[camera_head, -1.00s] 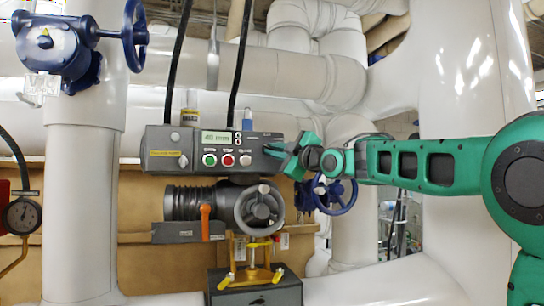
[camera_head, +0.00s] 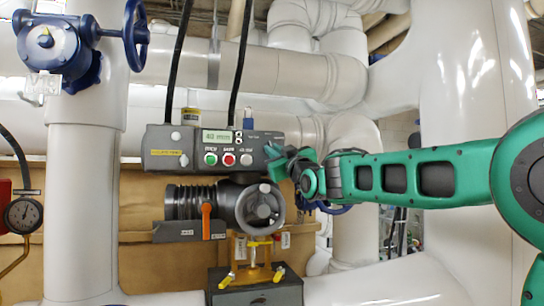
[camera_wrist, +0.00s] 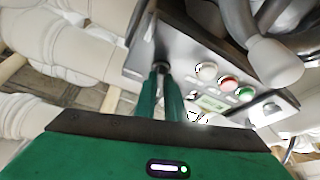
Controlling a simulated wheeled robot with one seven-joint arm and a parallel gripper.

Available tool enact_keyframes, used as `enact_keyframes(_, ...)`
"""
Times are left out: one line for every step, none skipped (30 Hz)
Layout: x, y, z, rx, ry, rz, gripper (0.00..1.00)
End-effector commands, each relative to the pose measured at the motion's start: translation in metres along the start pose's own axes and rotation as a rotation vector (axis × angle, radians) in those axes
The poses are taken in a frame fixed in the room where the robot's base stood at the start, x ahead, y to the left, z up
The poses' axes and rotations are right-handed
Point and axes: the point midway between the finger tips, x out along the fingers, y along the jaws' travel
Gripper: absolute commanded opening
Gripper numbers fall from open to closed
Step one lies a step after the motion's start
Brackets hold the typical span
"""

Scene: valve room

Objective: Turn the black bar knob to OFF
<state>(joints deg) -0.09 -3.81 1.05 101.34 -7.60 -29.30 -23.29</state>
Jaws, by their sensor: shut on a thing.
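My gripper (camera_head: 274,154) reaches in from the right to the right end of the grey control box (camera_head: 160,139). In the wrist view its two green fingers (camera_wrist: 160,86) are close together and shut on the black bar knob (camera_wrist: 162,67), of which only a small dark part shows between the tips. In the head view the gripper hides the knob, so its pointing and the OFF mark cannot be read. On the box, left of the gripper, are a green button (camera_head: 210,159), a red button (camera_head: 229,159), a white button (camera_head: 246,160) and a small display (camera_head: 217,136).
A grey handwheel (camera_head: 260,208) and an orange lever (camera_head: 206,220) sit below the box. A blue handwheel valve (camera_head: 135,35) is at upper left, a pressure gauge (camera_head: 23,215) at far left. Two black cables (camera_head: 181,60) rise from the box. Large white pipes surround it.

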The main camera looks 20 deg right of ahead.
Motion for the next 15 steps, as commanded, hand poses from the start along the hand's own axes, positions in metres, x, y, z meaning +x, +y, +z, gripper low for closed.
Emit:
enact_keyframes(-0.0004, -0.0050, 0.0036, 0.037, -0.008, 0.008, 0.00)
enact_keyframes(-0.0004, -0.0055, 0.0037, 0.060, -0.008, 0.016, 0.00)
enact_keyframes(-0.0004, -0.0054, 0.0039, 0.089, -0.008, 0.029, 0.00)
enact_keyframes(-0.0004, -0.0050, 0.0040, 0.109, -0.009, 0.039, 0.00)
enact_keyframes(-0.0004, -0.0052, 0.0040, 0.129, -0.008, 0.047, 0.00)
enact_keyframes(-0.0003, -0.0058, 0.0039, 0.155, -0.008, 0.057, 0.00)
enact_keyframes(-0.0003, -0.0060, 0.0039, 0.172, -0.009, 0.065, 0.00)
enact_keyframes(-0.0002, -0.0065, 0.0038, 0.190, -0.009, 0.071, 0.00)
enact_keyframes(-0.0002, -0.0064, 0.0039, 0.211, -0.009, 0.081, 0.00)
enact_keyframes(-0.0001, -0.0061, 0.0041, 0.226, -0.010, 0.087, 0.00)
enact_keyframes(-0.0001, -0.0059, 0.0042, 0.239, -0.010, 0.094, 0.00)
enact_keyframes(-0.0001, -0.0059, 0.0043, 0.255, -0.010, 0.101, 0.00)
enact_keyframes(-0.0001, -0.0059, 0.0042, 0.267, -0.010, 0.106, 0.00)
enact_keyframes(0.0000, -0.0063, 0.0041, 0.277, -0.010, 0.109, 0.00)
enact_keyframes(0.0000, -0.0062, 0.0041, 0.290, -0.010, 0.115, 0.00)
